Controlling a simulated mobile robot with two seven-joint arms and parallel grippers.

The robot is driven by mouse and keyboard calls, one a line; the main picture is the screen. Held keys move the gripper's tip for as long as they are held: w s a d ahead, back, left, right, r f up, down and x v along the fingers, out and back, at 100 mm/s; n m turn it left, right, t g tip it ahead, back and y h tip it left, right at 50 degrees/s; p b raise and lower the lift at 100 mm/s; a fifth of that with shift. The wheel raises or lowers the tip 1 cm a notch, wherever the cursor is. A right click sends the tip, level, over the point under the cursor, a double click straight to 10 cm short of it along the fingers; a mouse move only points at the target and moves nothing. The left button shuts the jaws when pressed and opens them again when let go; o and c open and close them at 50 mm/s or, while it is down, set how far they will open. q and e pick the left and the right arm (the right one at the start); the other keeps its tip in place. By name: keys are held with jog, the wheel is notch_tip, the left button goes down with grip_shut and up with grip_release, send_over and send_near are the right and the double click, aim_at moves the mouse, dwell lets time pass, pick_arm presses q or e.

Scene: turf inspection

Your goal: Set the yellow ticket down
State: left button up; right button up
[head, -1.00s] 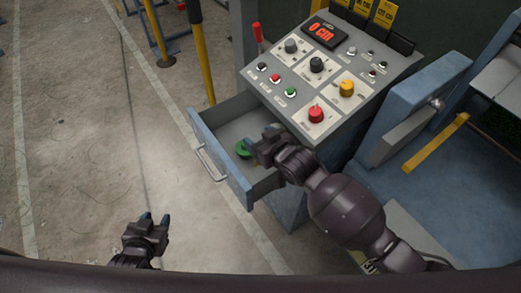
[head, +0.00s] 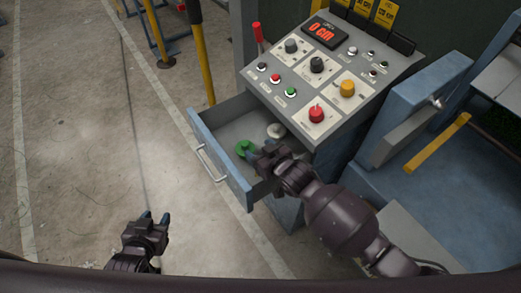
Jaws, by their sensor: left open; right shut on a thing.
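Yellow tickets with cm markings (head: 384,12) stand in a dark rack at the top of the control console, partly cut off by the picture edge. My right gripper (head: 254,150) is low in the open drawer, its fingers shut at a round green piece (head: 243,149); its own hand partly hides the contact. No yellow ticket shows in it. My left gripper (head: 155,218) is open and empty above the floor, left of the drawer and apart from it.
The grey-blue drawer (head: 239,189) is pulled out of the console (head: 325,75). A small white round piece (head: 276,130) lies in it. The console carries knobs, buttons and a red "0 cm" display (head: 322,33). A yellow post (head: 201,60) stands behind.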

jog(key=shift+f, duration=0.45)
jog(key=o, duration=0.9)
jog(key=shift+r, duration=0.1)
jog(key=shift+r+p+v, duration=0.15)
jog(key=shift+p+v, duration=0.1)
jog(key=shift+v, duration=2.85)
jog(key=shift+r+p+v, duration=0.2)
jog(key=shift+v, duration=2.9)
jog(key=shift+w+a, duration=0.1)
